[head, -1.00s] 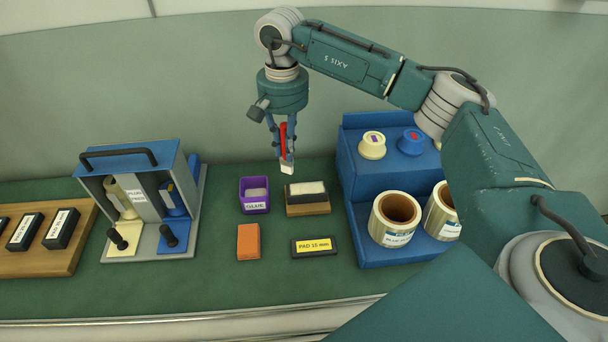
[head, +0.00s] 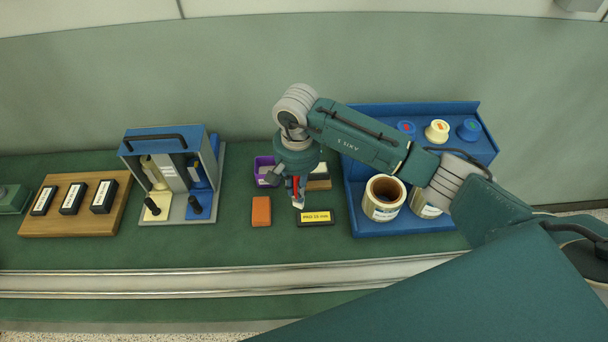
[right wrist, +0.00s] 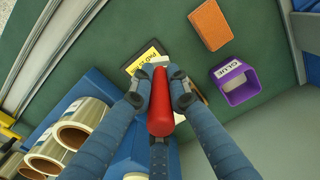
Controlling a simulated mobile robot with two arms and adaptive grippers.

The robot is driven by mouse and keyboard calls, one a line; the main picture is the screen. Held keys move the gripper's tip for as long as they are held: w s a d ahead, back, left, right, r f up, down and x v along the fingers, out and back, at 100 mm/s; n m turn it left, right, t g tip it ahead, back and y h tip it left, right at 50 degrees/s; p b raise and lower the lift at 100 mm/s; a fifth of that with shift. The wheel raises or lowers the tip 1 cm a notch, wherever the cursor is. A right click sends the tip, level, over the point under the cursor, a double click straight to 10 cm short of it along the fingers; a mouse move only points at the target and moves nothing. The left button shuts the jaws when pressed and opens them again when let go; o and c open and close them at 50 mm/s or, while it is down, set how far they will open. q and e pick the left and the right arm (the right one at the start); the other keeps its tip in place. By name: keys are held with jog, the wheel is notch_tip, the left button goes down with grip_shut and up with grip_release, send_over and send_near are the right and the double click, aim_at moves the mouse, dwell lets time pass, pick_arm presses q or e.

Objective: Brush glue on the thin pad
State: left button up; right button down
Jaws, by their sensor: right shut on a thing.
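My right gripper (head: 297,185) is shut on a brush with a red handle (right wrist: 160,105) and a pale tip (head: 298,203). The brush points down, its tip close to a black pad with a yellow label (head: 315,217), which lies on the green table; I cannot tell whether they touch. The label seems to read PAD 15 mm. The pad also shows, partly hidden, in the right wrist view (right wrist: 147,58). The purple glue cup (right wrist: 235,82) stands behind and left of the brush, partly covered by my arm in the head view. My left gripper is not in view.
An orange block (head: 261,211) lies left of the pad. A wooden block (head: 319,185) with a dark pad sits behind. The blue rack (head: 400,222) with rolls stands right; a blue-grey fixture (head: 180,212) and a wooden board (head: 75,222) with black pads stand left.

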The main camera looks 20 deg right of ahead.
jog(key=shift+f+b, duration=1.3)
jog(key=shift+f, duration=1.5)
jog(key=shift+f+b, duration=0.65)
jog(key=shift+b, duration=0.15)
jog(key=shift+d, duration=0.1)
